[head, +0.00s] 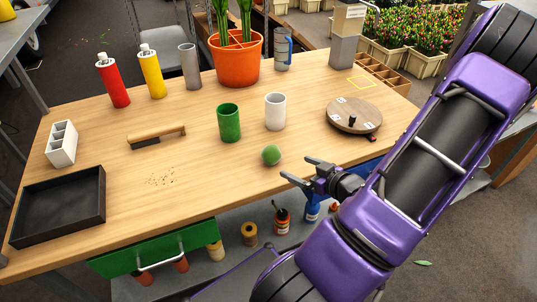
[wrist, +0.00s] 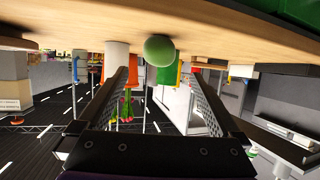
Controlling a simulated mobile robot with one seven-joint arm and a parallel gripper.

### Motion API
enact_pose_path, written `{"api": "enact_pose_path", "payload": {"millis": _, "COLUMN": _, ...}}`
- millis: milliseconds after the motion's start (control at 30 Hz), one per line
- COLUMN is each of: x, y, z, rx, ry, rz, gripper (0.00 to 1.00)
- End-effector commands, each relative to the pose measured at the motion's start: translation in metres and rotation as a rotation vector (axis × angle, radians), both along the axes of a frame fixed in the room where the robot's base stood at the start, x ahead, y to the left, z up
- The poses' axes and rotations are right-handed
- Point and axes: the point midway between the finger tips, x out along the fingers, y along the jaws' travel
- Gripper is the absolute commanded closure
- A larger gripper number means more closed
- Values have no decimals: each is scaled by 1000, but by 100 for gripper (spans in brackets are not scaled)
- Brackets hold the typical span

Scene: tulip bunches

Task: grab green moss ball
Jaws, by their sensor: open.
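The green moss ball (head: 271,154) sits on the wooden table near its front edge, in front of the white cup (head: 275,112) and the green cup (head: 229,123). My gripper (head: 296,168) is just to the right of and nearer than the ball, at the table's front edge, with its two fingers apart and empty. In the wrist view, which looks upside down, the moss ball (wrist: 160,50) lies ahead of the open fingers (wrist: 157,80), roughly centred between them and not touched. The green cup stands partly hidden behind it there.
A round wooden turntable (head: 353,117) stands to the right and a brush (head: 156,136) to the left. An orange pot (head: 236,62) with green stems and several bottles stand at the back. A black tray (head: 58,206) lies at the left. A green drawer (head: 157,249) sticks out below the front edge.

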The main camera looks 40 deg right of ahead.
Motion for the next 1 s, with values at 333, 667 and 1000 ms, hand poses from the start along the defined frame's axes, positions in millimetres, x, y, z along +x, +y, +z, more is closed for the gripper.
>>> {"api": "enact_pose_path", "payload": {"millis": 333, "x": 69, "y": 2, "z": -30, "rx": 2, "ry": -1, "rz": 4, "gripper": 0}}
{"api": "enact_pose_path", "payload": {"millis": 667, "x": 106, "y": 1, "z": -43, "rx": 0, "ry": 1, "rz": 0, "gripper": 0}}
{"api": "enact_pose_path", "payload": {"millis": 1000, "x": 148, "y": 2, "z": -54, "rx": 1, "ry": 2, "rz": 2, "gripper": 0}}
